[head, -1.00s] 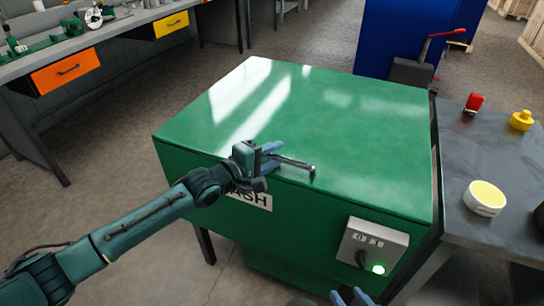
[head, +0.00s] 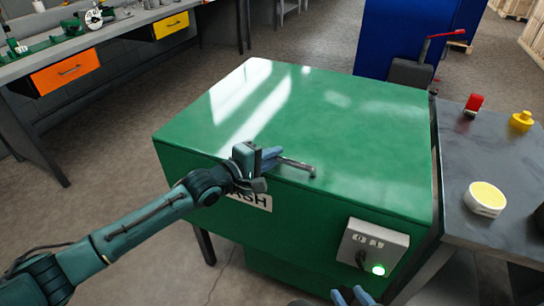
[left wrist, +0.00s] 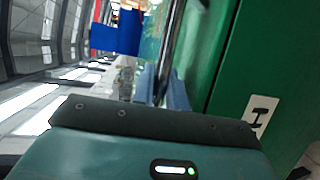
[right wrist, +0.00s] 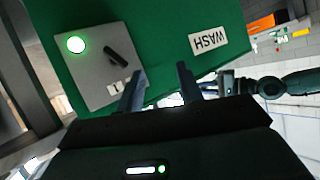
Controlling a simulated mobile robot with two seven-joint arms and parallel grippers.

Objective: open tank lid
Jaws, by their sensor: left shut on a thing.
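The green tank lid (head: 330,125) lies closed and flat on top of the green WASH tank (head: 300,215). A dark bar handle (head: 300,167) sits at the lid's front edge, and it also shows in the left wrist view (left wrist: 171,45). My left gripper (head: 271,157) is shut on the left part of the handle. In the left wrist view its blue fingers (left wrist: 162,88) are at the bar. My right gripper (right wrist: 158,88) is in front of the tank below the control box, its fingers apart with nothing between them. Only its fingertips show in the head view (head: 350,297).
A grey control box (head: 372,246) with a knob and a lit green lamp is on the tank's front right. A side table (head: 470,160) at right holds a round yellow-topped tub (head: 485,199), a yellow item and a red item. A workbench (head: 100,40) stands at back left.

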